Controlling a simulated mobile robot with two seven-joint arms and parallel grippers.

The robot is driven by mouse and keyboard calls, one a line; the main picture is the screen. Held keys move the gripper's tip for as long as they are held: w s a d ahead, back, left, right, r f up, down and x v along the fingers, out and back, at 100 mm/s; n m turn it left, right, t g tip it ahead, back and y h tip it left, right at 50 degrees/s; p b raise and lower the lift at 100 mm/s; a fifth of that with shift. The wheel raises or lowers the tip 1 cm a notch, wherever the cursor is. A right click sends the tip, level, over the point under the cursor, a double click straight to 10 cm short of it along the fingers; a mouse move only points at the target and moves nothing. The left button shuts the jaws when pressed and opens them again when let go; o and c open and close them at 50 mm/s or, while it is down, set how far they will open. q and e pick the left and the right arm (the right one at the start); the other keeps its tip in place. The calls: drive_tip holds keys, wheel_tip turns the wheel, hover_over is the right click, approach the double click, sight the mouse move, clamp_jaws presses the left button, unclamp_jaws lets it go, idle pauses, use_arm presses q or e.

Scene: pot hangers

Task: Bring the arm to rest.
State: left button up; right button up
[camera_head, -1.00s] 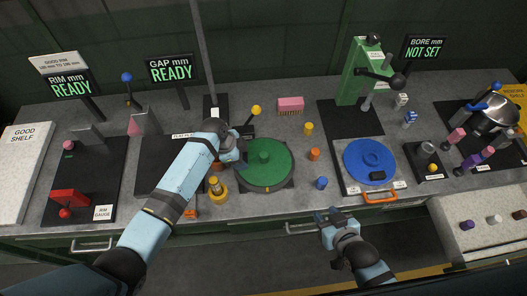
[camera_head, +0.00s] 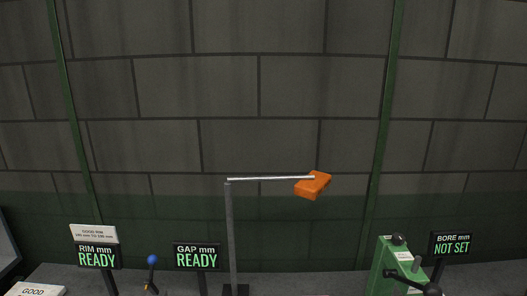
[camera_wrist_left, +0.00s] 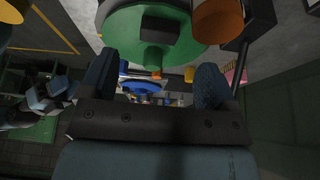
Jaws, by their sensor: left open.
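My left gripper (camera_wrist_left: 155,82) shows in the left wrist view, with its two dark fingers wide apart and nothing between them. The green round plate (camera_wrist_left: 120,22) with its knob (camera_wrist_left: 152,58) is just beyond the fingertips, near the top of that view. The left arm does not show in the head view. Part of my right arm (camera_wrist_left: 45,98) shows at the left of the wrist view; I cannot tell whether its gripper is open or shut.
An orange block (camera_head: 313,185) hangs on a thin pole (camera_head: 231,230). The GAP display (camera_head: 197,256) and RIM display (camera_head: 98,257) read READY; the BORE display (camera_head: 451,246) reads NOT SET. An orange cylinder (camera_wrist_left: 218,20) and blue plate (camera_wrist_left: 142,87) show in the wrist view.

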use_arm(q)
drive_tip(key=v, duration=0.5)
drive_tip(key=s+a+r+n+t+y, duration=0.25)
drive_tip(key=s+a+n, duration=0.65)
drive_tip(key=s, duration=0.5)
drive_tip(key=s+a+r+n+t+y, duration=0.15)
drive_tip(key=s+a+r+n, duration=0.25)
drive_tip(key=s+a+n, duration=0.65)
drive_tip(key=d+f+m+t, duration=0.1)
drive_tip(key=d+f+t, duration=0.1)
drive_tip(key=f, duration=0.3)
drive_tip(key=w+d+f+m+t+h, duration=0.1)
drive_tip(key=f+t, duration=0.1)
drive_tip(key=f, duration=0.2)
drive_tip(key=d+f+m+t+h, duration=0.1)
drive_tip(key=d+f+t, duration=0.1)
drive_tip(key=f, duration=0.3)
drive_tip(key=shift+w+d+f+t, duration=0.15)
drive_tip(key=shift+d+f+t, duration=0.25)
drive_tip(key=shift+t, duration=0.1)
drive_tip(key=shift+w+r, duration=0.1)
